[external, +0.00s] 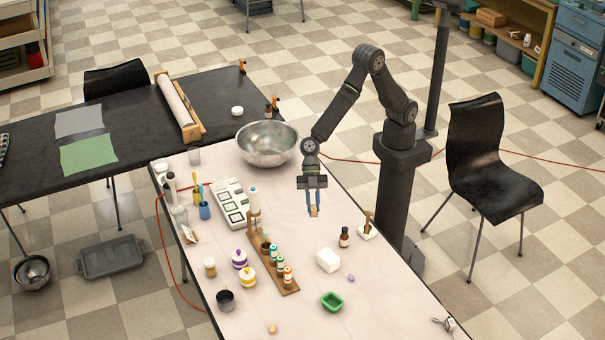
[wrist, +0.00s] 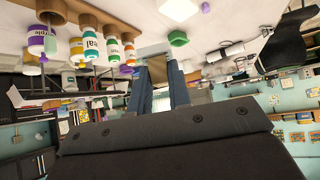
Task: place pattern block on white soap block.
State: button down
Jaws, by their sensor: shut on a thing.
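The white soap block (external: 328,260) sits on the table, to the right of the bottle rack; it also shows at the top of the wrist view (wrist: 180,8). My gripper (external: 314,208) points down above the table, behind and slightly left of the soap block, clearly apart from it. Its blue fingers are shut on a small tan block (external: 314,212), which appears to be the pattern block. The tan block also shows between the fingers in the wrist view (wrist: 154,68). Its pattern is too small to make out.
A rack of colored bottles (external: 281,276) stands left of the soap block. A green dish (external: 332,302) and a small purple piece (external: 351,278) lie near it. A dark bottle (external: 344,237) stands to its upper right. A metal bowl (external: 267,144) is at the back.

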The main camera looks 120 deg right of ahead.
jog(key=shift+f, duration=0.15)
jog(key=a+f, duration=0.2)
jog(key=a, duration=0.1)
jog(key=a+f, duration=0.2)
jog(key=a, duration=0.2)
jog(key=a+f, duration=0.2)
jog(key=a, duration=0.1)
jog(key=shift+s+a+f, duration=0.2)
jog(key=shift+s+a, duration=0.15)
jog(key=shift+a+f, duration=0.15)
jog(key=shift+f, duration=1.95)
jog(key=shift+f, duration=0.15)
jog(key=c, duration=1.3)
grip_release()
jog(key=shift+c, duration=0.2)
